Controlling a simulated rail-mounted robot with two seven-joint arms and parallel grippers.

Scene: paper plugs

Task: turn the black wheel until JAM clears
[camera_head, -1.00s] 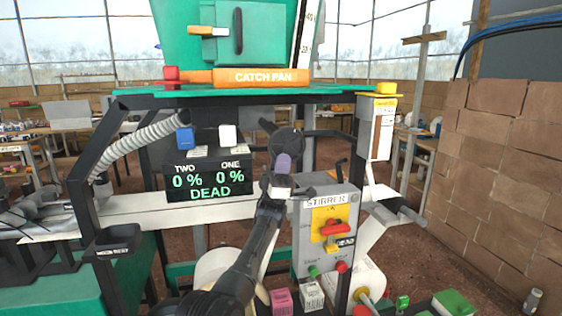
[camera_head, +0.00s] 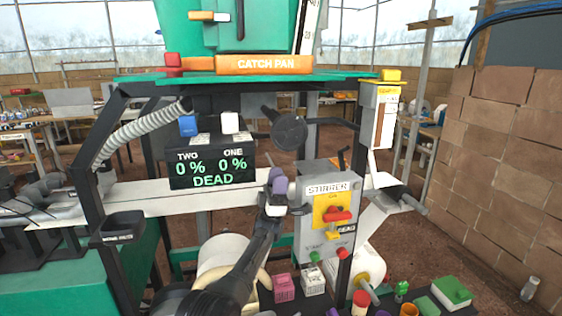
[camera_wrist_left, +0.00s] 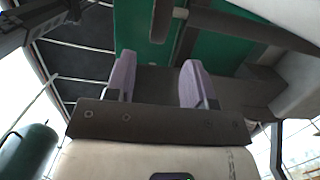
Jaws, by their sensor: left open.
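The black wheel (camera_head: 289,132), a round hub with arms sticking out, hangs under the green shelf, right of the display. The display (camera_head: 212,168) reads TWO 0 %, ONE 0 % and DEAD; I see no JAM on it. My left gripper (camera_head: 278,183), with purple fingertips, is below the wheel and apart from it. In the left wrist view this gripper (camera_wrist_left: 157,82) is open, with nothing between its fingers. I cannot pick out the wheel there. My right gripper is not in view.
A black frame post (camera_head: 90,200) and a ribbed hose (camera_head: 140,138) are at the left. Small pink and white blocks sit below.

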